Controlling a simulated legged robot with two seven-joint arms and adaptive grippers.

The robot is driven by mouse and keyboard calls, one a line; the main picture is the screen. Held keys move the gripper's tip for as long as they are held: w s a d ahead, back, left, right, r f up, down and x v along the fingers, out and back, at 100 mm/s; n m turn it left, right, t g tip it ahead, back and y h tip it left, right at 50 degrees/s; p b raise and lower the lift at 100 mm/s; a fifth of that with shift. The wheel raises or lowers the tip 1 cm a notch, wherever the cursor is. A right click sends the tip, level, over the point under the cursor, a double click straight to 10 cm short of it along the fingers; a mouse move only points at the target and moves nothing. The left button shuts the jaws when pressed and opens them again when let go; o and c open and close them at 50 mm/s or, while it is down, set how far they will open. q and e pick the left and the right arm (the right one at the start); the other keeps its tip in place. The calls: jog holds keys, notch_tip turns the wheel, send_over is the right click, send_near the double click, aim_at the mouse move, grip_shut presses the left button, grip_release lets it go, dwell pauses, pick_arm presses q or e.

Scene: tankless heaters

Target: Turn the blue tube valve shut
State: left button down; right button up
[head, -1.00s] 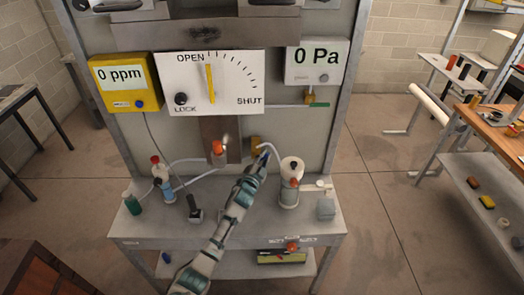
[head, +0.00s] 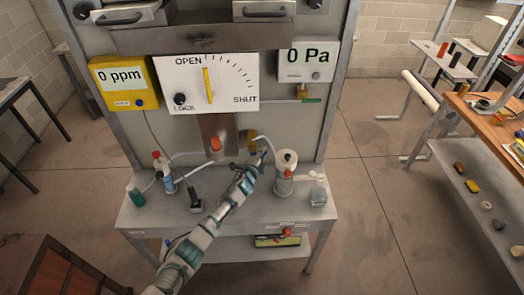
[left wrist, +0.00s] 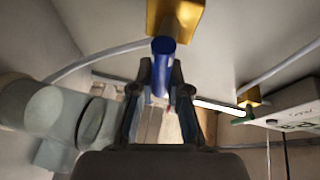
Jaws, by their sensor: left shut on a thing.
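The blue tube valve (left wrist: 163,62) sticks out of a yellow brass fitting (left wrist: 176,16) in the left wrist view. My left gripper (left wrist: 160,75) has one finger on each side of the blue tube and is shut on it. In the head view, my left gripper (head: 259,160) is at the brass fitting (head: 252,138) on the panel, above the bench. The blue tube is mostly hidden there by the fingers. The large dial (head: 208,84) has its yellow pointer standing near OPEN. My right gripper is not in view.
A white cylinder (head: 286,160) stands just right of my left gripper. An orange-capped fitting (head: 215,145) and bottles (head: 166,180) are to the left. A black-handled item (head: 195,199) stands on the bench (head: 230,228) near my forearm. Pale tubes run along the panel.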

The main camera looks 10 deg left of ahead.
pick_arm(q)
jog(key=shift+f, duration=0.2)
dwell(0.3)
jog(key=c, duration=1.2)
grip_release()
jog(key=shift+d, duration=0.1)
jog(key=shift+c, duration=0.2)
jog(key=shift+o, duration=0.5)
jog(key=shift+w, duration=0.1)
jog(key=shift+s+r, duration=0.1)
jog(key=shift+s, duration=0.1)
jog(key=s+a+r, duration=0.1)
jog(key=s, duration=1)
jog(key=shift+s+a+r, duration=0.15)
jog(key=shift+a+r, duration=0.1)
jog(key=shift+a, duration=0.05)
